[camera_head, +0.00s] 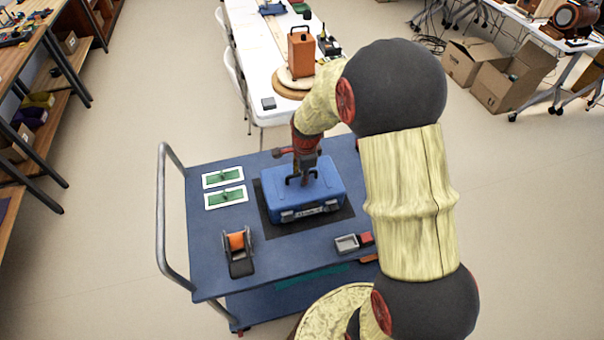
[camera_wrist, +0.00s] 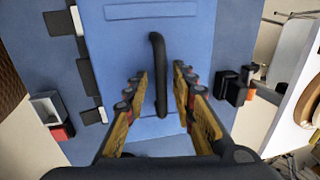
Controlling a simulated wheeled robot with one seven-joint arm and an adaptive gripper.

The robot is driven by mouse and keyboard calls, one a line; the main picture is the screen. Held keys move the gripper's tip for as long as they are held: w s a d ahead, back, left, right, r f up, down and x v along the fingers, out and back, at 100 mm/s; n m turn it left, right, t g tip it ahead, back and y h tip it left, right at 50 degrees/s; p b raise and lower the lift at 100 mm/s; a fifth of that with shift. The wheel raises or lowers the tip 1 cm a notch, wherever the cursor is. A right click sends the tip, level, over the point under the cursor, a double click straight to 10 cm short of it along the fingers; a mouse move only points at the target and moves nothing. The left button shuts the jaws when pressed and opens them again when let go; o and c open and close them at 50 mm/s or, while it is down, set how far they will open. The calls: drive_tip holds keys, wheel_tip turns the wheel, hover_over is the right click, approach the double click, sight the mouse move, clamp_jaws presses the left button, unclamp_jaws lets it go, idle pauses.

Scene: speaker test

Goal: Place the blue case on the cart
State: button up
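The blue case (camera_head: 327,188) lies flat on a dark mat (camera_head: 342,214) on the blue top of the cart (camera_head: 212,262). Its black handle (camera_wrist: 158,60) stands up from the lid in the wrist view. My gripper (camera_head: 302,176) points down over the case at its handle. In the wrist view my gripper (camera_wrist: 160,76) has its two fingers apart, one on each side of the handle, with a gap visible on both sides. The fingers look open and not closed on the handle. The case fills the middle of the wrist view.
On the cart are two green boards in white frames (camera_head: 224,198), an orange spool on a black holder (camera_head: 237,255) and a small grey tray (camera_head: 346,244) with a red block. A white table (camera_head: 262,70) stands behind. Cardboard boxes (camera_head: 510,80) sit on the floor.

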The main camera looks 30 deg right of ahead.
drive_tip(key=s+a+r+n+t+p, duration=0.1)
drive_tip(key=s+a+r+n+p, duration=0.15)
drive_tip(key=r, duration=0.75)
drive_tip(key=s+a+r+n+p, duration=0.1)
drive_tip(key=s+a+r+n, duration=0.2)
drive_tip(key=r, duration=0.8)
drive_tip(key=s+a+r+n+t, duration=0.1)
drive_tip(key=s+a+r+n, duration=0.1)
drive_tip(key=s+r+n, duration=0.2)
drive_tip(key=s+a+r+n+t, duration=0.1)
drive_tip(key=s+a+r+n, duration=0.2)
drive_tip(key=s+n, duration=0.8)
drive_tip(key=s+r, duration=0.2)
drive_tip(key=s, duration=0.2)
drive_tip(key=shift+a+r+t, duration=0.15)
drive_tip(key=shift+a+t, duration=0.05)
drive_tip(key=shift+t, duration=0.1)
